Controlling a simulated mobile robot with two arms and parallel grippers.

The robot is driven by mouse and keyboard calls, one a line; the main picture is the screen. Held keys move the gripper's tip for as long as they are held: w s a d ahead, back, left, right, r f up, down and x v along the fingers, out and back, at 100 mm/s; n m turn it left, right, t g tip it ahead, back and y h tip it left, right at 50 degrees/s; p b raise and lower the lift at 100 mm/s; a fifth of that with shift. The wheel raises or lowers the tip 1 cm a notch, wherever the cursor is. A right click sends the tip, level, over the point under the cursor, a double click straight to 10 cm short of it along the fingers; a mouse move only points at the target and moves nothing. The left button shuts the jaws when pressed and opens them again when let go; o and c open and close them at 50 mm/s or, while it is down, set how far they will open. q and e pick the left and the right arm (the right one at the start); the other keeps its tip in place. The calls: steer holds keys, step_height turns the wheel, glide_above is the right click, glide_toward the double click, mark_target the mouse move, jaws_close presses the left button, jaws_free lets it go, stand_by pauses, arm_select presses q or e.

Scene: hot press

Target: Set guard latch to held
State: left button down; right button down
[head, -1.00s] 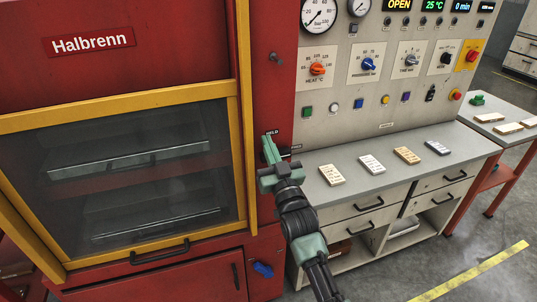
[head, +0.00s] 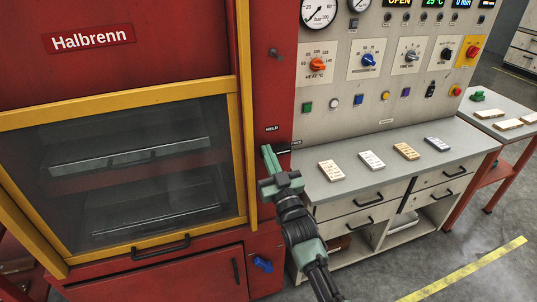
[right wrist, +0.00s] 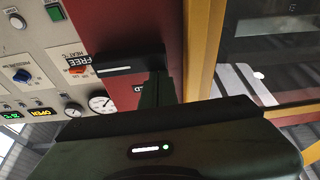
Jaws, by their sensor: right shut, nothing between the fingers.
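The guard latch (head: 283,149) is a short black lever on the red post right of the guard window. Its small HELD label (head: 271,128) is above it, and its FREE label (head: 296,142) is to the right. The lever lies sideways, pointing toward FREE. In the right wrist view, the black lever (right wrist: 118,70) ends beside the large FREE label (right wrist: 77,63). My right gripper (head: 268,151) is shut and empty, its fingertips just left of the lever. The fingers (right wrist: 156,90) show close to the lever; I cannot tell whether they touch. My left gripper is not in view.
The yellow-framed guard (head: 120,98) stands left of the post. A control panel (head: 385,75) with dials and buttons rises to the right. Below it, a grey counter (head: 450,150) holds several small labelled blocks. A blue handle (head: 263,264) sticks out low on the red cabinet.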

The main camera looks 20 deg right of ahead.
steer(key=shift+f+n+y, duration=0.15)
steer(key=shift+n+y, duration=0.15)
steer(key=shift+n, duration=0.3)
steer(key=n, duration=0.1)
steer(key=n+y, duration=0.1)
steer(key=n, duration=0.1)
steer(key=shift+a+f+n+y, duration=0.15)
steer(key=shift+f+n+y, duration=0.15)
steer(key=shift+f, duration=0.05)
steer(key=f+n+g+y, duration=0.1)
steer(key=n, duration=0.3)
steer(key=n+g+y+p, duration=0.1)
steer(key=n, duration=0.3)
steer(key=f+n+g+y+p, duration=0.1)
steer(key=n+g, duration=0.1)
steer(key=n, duration=0.3)
steer(key=shift+d+f, duration=0.3)
steer(key=shift+f, duration=0.05)
steer(key=shift+f+n, duration=0.15)
steer(key=shift+n, duration=0.15)
steer(key=b+v, duration=0.1)
steer(key=v, duration=0.6)
steer(key=shift+s+d, duration=0.2)
steer(key=shift+s, duration=0.15)
